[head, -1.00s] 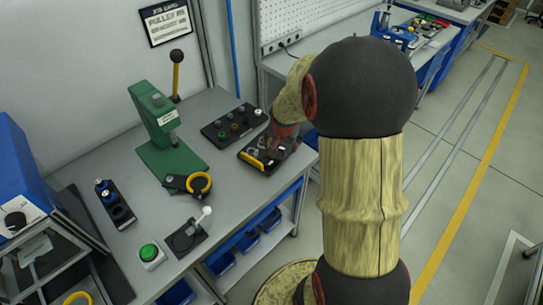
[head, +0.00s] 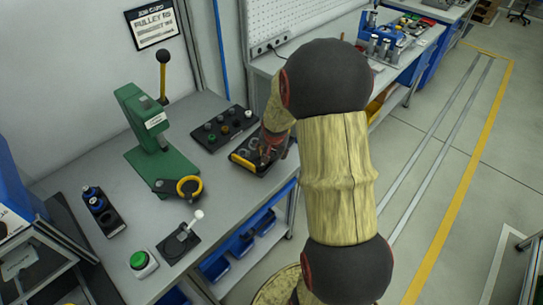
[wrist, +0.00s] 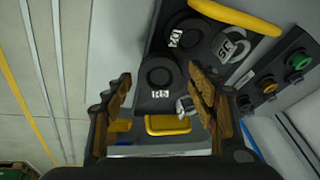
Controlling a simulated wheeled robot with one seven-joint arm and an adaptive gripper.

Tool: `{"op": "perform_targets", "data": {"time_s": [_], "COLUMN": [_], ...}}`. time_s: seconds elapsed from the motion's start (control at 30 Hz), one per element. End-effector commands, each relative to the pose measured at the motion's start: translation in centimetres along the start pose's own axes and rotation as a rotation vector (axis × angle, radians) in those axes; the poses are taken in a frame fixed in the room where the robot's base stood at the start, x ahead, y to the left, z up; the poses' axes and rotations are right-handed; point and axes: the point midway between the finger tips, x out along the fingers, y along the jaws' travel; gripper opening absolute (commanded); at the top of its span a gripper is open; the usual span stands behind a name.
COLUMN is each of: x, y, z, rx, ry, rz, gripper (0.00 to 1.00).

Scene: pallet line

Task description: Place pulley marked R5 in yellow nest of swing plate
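A dark round pulley (wrist: 158,74) stands at the end of a black tray (wrist: 147,40) in the wrist view; its white label seems to read R5. My gripper (wrist: 160,84) is open, with one finger on each side of this pulley in the picture; I cannot tell how far above it the fingertips are. In the head view my gripper (head: 271,142) is over the black tray (head: 246,166) and partly hides what it holds. The swing plate (head: 166,187) at the foot of the green press (head: 150,125) carries a yellow ring-shaped nest (head: 189,188), which looks empty.
Two more labelled pulleys stand close by, one dark (wrist: 183,34) and one grey (wrist: 235,44). A black board (head: 226,128) with small coloured parts lies beside the tray. A lever (head: 182,240) and green button (head: 143,263) stand at the bench front. Bare bench lies between press and tray.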

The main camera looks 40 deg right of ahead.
Motion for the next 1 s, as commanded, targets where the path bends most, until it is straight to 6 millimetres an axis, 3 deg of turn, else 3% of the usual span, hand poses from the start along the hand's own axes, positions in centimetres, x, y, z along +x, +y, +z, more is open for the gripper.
{"op": "perform_targets", "data": {"time_s": [0.87,1.0], "x": [-0.02,-0.04], "y": [0.00,-0.01], "z": [0.01,0.00], "rx": [0.000,0.000], "ry": [0.000,0.000], "rz": [0.000,0.000], "gripper": [0.06,0.05]}}
